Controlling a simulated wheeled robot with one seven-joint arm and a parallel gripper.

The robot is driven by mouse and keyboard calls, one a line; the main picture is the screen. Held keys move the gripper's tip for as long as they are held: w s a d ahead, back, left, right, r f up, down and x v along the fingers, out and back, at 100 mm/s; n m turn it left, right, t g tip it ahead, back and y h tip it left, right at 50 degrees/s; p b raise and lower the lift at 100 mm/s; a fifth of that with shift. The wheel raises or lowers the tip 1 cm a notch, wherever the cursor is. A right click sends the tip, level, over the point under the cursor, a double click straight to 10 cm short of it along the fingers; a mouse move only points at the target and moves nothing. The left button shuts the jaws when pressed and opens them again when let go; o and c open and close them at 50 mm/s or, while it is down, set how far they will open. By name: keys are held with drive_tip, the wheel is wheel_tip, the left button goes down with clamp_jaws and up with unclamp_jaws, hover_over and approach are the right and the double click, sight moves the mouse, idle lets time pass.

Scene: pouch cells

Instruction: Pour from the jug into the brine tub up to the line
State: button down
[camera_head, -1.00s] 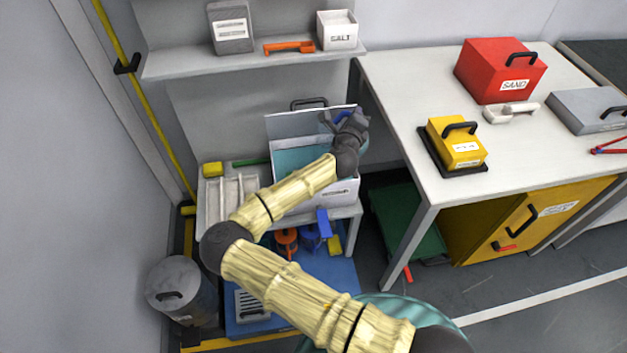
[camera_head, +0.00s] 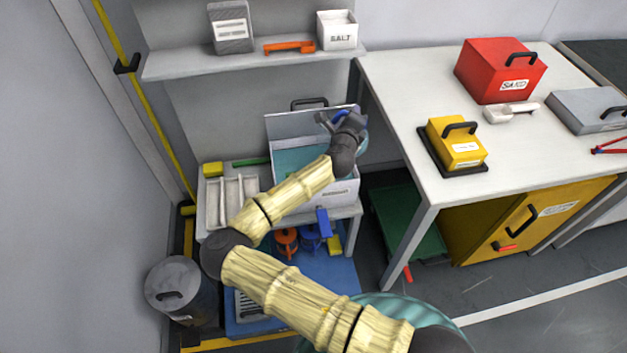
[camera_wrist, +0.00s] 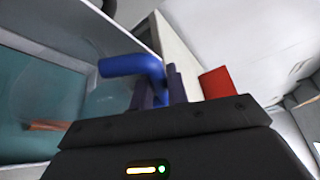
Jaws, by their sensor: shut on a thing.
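The brine tub (camera_head: 343,192) is a white box on the low bench, with teal liquid inside and a pale panel standing at its back. My gripper (camera_head: 333,120) is above its back right corner, shut on a blue handle (camera_head: 341,115), which I take to be the jug's. In the wrist view the bent blue handle (camera_wrist: 135,66) sits at the dark fingers (camera_wrist: 160,90), with teal liquid to the left. The fill line and any stream cannot be made out.
A white worktop (camera_head: 400,80) stands to the right, with a yellow box (camera_head: 455,150) and a red sand box (camera_head: 490,75). A shelf (camera_head: 200,65) with a salt box (camera_head: 338,30) is above. A divided tray (camera_head: 212,215) is left of the tub.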

drive_tip(key=shift+a+r, duration=0.1)
drive_tip(key=shift+r, duration=0.1)
drive_tip(key=shift+a+r+n, duration=0.1)
drive_tip(key=shift+a+n, duration=0.1)
drive_tip(key=shift+n, duration=0.1)
idle(0.7)
drive_tip(key=shift+s+a+r, duration=0.1)
drive_tip(key=shift+a+r, duration=0.05)
drive_tip(key=shift+a, duration=0.15)
idle(0.7)
drive_tip(key=shift+d+r+p, duration=0.1)
drive_tip(key=shift+d+p, duration=0.35)
drive_tip(key=shift+p, duration=0.2)
drive_tip(key=shift+w+d+f+m+g+y+p, duration=0.15)
drive_tip(key=shift+d+f+m+p, duration=0.1)
drive_tip(key=shift+d+m+p, duration=0.3)
drive_tip(key=shift+w+d+f+m+g+y+p, duration=0.2)
drive_tip(key=shift+d+m+p, duration=0.2)
drive_tip(key=shift+d+m, duration=0.15)
drive_tip(key=shift+f, duration=0.25)
